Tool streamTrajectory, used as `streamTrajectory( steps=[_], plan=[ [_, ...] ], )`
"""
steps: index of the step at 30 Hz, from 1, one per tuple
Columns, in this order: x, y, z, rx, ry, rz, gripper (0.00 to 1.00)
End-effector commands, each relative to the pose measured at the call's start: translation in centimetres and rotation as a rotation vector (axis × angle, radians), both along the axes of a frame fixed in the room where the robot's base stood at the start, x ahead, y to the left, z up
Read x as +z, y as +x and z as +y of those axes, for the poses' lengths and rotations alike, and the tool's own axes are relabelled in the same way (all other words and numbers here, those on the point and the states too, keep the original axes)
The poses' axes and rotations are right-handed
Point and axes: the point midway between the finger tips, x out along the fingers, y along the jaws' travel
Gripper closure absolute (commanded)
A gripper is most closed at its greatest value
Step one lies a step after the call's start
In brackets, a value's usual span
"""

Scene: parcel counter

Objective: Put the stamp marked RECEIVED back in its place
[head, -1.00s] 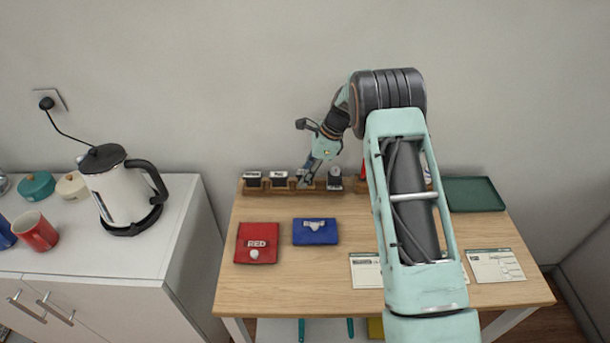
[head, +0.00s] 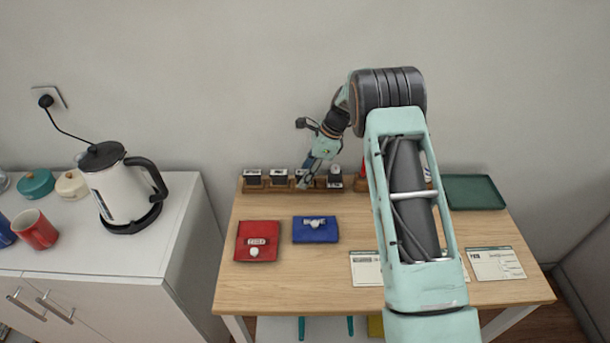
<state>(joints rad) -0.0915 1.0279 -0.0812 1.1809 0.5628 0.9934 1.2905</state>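A wooden stamp rack (head: 266,189) stands at the back left of the table against the wall. Dark stamps with pale labels stand in it: one at the left end (head: 252,178), one beside it (head: 279,178), one partly behind my gripper (head: 301,173) and one at the right (head: 335,178). Their lettering is too small to read, so I cannot tell which is marked RECEIVED. My gripper (head: 306,184) points down at the rack, at the third stamp. Its fingers are small and overlap that stamp, so I cannot tell whether they grip it.
A red pad (head: 257,235) and a blue pad (head: 316,230) lie in front of the rack. Two printed cards, one left (head: 366,270) and one right (head: 496,264), lie near the front. A green tray (head: 474,193) is at the back right. My arm hides part of the table.

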Motion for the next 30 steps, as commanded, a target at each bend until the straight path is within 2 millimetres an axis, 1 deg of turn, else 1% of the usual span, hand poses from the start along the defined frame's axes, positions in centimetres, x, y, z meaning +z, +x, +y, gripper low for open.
streamTrajectory(
  steps=[19, 22, 28, 29, 30],
  plan=[
    [4.5, 0.0, -1.8, 0.000, 0.000, -0.001, 0.70],
    [4.9, 0.0, -2.0, 0.000, 0.000, -0.001, 0.70],
    [4.8, 0.0, -2.0, 0.000, 0.000, 0.000, 0.70],
    [4.8, 0.0, -2.0, 0.000, 0.000, 0.000, 0.69],
    [4.8, 0.0, -2.0, 0.000, 0.000, 0.000, 0.65]
  ],
)
